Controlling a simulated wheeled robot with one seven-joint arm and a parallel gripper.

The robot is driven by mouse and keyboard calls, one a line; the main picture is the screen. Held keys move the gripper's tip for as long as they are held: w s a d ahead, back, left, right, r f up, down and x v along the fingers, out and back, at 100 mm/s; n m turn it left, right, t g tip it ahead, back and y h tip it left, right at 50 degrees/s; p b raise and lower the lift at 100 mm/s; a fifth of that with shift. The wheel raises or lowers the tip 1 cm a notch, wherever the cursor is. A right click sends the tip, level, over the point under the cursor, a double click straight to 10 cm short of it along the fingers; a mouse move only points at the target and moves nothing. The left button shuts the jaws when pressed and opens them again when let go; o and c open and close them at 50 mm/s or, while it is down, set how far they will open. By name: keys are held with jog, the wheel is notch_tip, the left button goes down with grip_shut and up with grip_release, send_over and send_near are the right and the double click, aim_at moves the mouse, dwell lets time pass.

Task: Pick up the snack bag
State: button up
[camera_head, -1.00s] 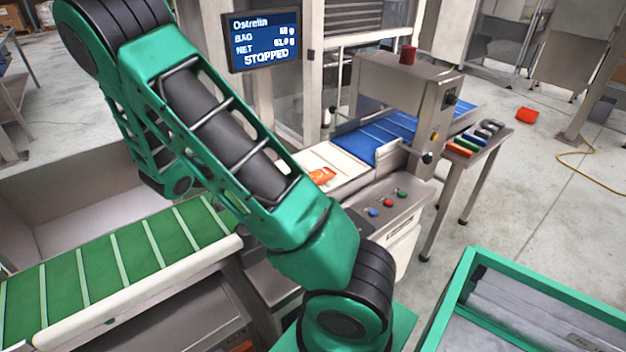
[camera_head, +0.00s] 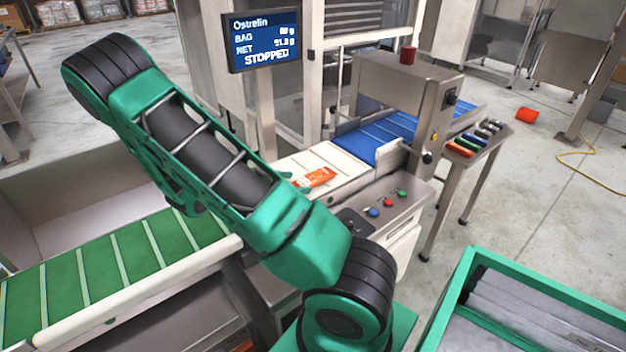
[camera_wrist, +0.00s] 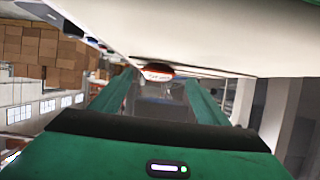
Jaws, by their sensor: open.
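The snack bag (camera_head: 316,178) is orange with some white and lies on the white weigh belt (camera_head: 345,160) in front of the blue belt. In the wrist view the bag (camera_wrist: 158,72) shows ahead, between and beyond the green fingers. My gripper (camera_wrist: 157,88) is open and empty, with a finger on each side of the view. The white surface fills the top of the wrist view. In the head view my green arm hides most of the gripper; a small green tip (camera_head: 301,183) shows just left of the bag.
A metal housing (camera_head: 395,95) spans the blue belt (camera_head: 378,138) beyond the bag. A button panel (camera_head: 385,205) sits at the belt's near side. A green slatted conveyor (camera_head: 120,260) is at left, a green-rimmed crate (camera_head: 545,285) at lower right. The display (camera_head: 262,40) reads STOPPED.

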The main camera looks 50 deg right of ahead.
aim_at(301, 183)
jog(key=shift+x, duration=1.8)
jog(key=shift+s, duration=0.15)
jog(key=c, duration=1.2)
